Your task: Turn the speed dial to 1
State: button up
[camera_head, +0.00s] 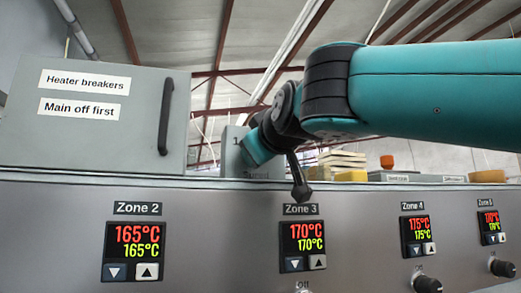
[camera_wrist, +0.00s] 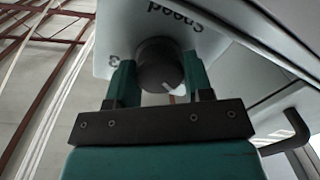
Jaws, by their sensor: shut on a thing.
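The speed dial (camera_wrist: 156,62) is a dark round knob on a pale panel (camera_wrist: 208,48) in the wrist view. An upside-down "Speed" label and a "3" at the left show near it. A white mark on the dial faces the lower right of the picture. My gripper (camera_wrist: 158,76) is shut on the dial, one teal finger on each side. The "1" is not visible in that view. In the head view, my gripper (camera_head: 262,148) is at a small grey box (camera_head: 232,158) behind the console; my arm hides the dial, and a "1" shows on the box.
A grey console (camera_head: 210,240) with zone temperature displays and knobs (camera_head: 427,284) spans the front. A grey cabinet (camera_head: 90,130) labelled "Heater breakers", with a black handle (camera_head: 166,117), stands at left. Stacked boards (camera_head: 338,164) and an orange item (camera_head: 387,161) lie behind my arm.

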jog(key=o, duration=0.9)
jog(key=b+v, duration=0.5)
jog(key=v, duration=1.2)
jog(key=shift+s+r+b, duration=0.1)
jog(key=shift+s+b, duration=0.15)
jog(key=shift+b, duration=0.1)
jog(key=w+d+f+g+b, duration=0.15)
jog(key=f+g, duration=0.25)
jog(key=f, duration=1)
jog(key=w+f+g, duration=0.3)
jog(key=f+g, duration=0.1)
jog(key=f, duration=1.1)
jog(key=s+d+f+m+g, duration=0.1)
jog(key=s+d+f+g, duration=0.1)
jog(key=s+f, duration=0.3)
jog(key=s+d+f+m+g+b, duration=0.1)
jog(key=s+d+f+g, duration=0.2)
jog(key=f, duration=0.6)
jog(key=s+d+f+m+g+h, duration=0.1)
jog(key=s+d+f+g, duration=0.2)
jog(key=s+f, duration=0.4)
jog(key=shift+s+d+g, duration=0.1)
jog(key=shift+s+g, duration=0.2)
jog(key=shift+s, duration=0.25)
